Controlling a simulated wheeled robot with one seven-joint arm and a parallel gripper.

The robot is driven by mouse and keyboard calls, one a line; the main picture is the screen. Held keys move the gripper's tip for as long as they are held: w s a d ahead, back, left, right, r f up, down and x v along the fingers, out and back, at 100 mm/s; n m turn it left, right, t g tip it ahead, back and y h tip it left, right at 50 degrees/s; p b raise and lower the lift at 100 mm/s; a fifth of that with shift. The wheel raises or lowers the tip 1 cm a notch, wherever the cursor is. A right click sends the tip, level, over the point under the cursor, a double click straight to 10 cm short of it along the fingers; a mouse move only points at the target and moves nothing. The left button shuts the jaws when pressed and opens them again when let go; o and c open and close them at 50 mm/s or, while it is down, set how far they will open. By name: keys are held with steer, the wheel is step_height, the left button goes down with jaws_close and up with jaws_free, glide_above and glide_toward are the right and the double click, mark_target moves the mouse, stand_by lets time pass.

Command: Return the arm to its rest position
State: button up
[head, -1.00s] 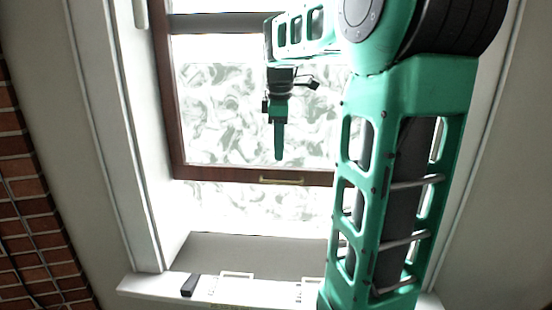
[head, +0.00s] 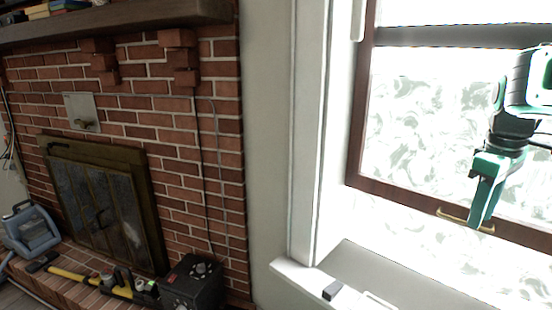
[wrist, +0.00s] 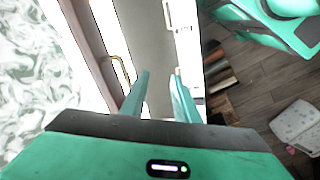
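My green arm shows at the right edge of the head view, with my gripper (head: 482,205) pointing down in front of the bright window (head: 430,130). In the wrist view my gripper (wrist: 161,76) has its two green fingers apart, with nothing between them. Past the fingertips lie the windowsill and the floor. In the head view the fingers overlap the brass handle (head: 452,214) on the window's lower frame; I cannot tell whether they touch it.
A small black block (head: 332,290) lies on the white sill (head: 292,268). At left are a brick fireplace (head: 215,140) with a dark screen (head: 100,205), a black box (head: 192,283) and a blue-grey case (head: 32,230). Wooden floor (wrist: 255,85) shows in the wrist view.

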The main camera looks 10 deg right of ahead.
steer(key=s+a+f+m, duration=0.4)
steer(key=s+f+m, duration=0.1)
steer(key=s, duration=0.3)
steer(key=s+a+f+m+g+y, duration=0.1)
steer(key=s+a+f+m, duration=0.3)
steer(key=s+f, duration=0.3)
steer(key=shift+s+a+f+m, duration=0.3)
steer(key=shift+s+a+m, duration=0.05)
steer(key=shift+s+m, duration=0.45)
steer(key=shift+w+f, duration=0.2)
steer(key=shift+w, duration=0.45)
